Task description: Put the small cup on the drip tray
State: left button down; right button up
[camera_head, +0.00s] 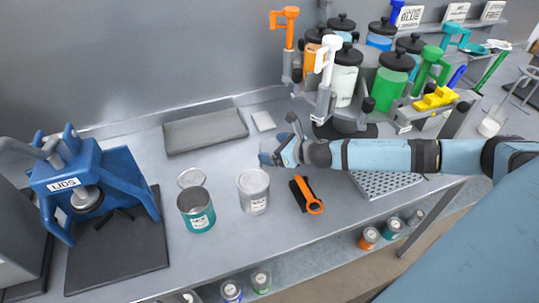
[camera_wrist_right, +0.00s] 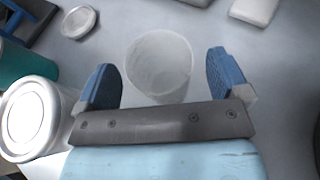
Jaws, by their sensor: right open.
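The small cup (camera_wrist_right: 160,62) is pale and translucent. In the right wrist view it stands between the spread blue fingers of my right gripper (camera_wrist_right: 163,85), with space on both sides. In the head view my right gripper (camera_head: 280,151) is above the bench behind the white can, and its fingers largely hide the cup. The gripper is open. The drip tray appears to be the perforated grey tray (camera_head: 388,184) on the bench at right; my right forearm covers its back part. My left gripper is not in view.
A closed white can (camera_head: 253,192) and a teal can (camera_head: 197,211) stand in front of the gripper. An orange-black tool (camera_head: 307,195) lies between can and tray. A blue lid press (camera_head: 92,180) is at left. Paint dispensers (camera_head: 389,82) stand behind my forearm.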

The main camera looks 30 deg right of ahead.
jog(key=shift+x, duration=0.95)
jog(key=shift+s, duration=0.1)
jog(key=shift+c, duration=0.4)
jog(key=c, duration=1)
jog(key=shift+o, duration=0.2)
jog(key=shift+r, duration=0.1)
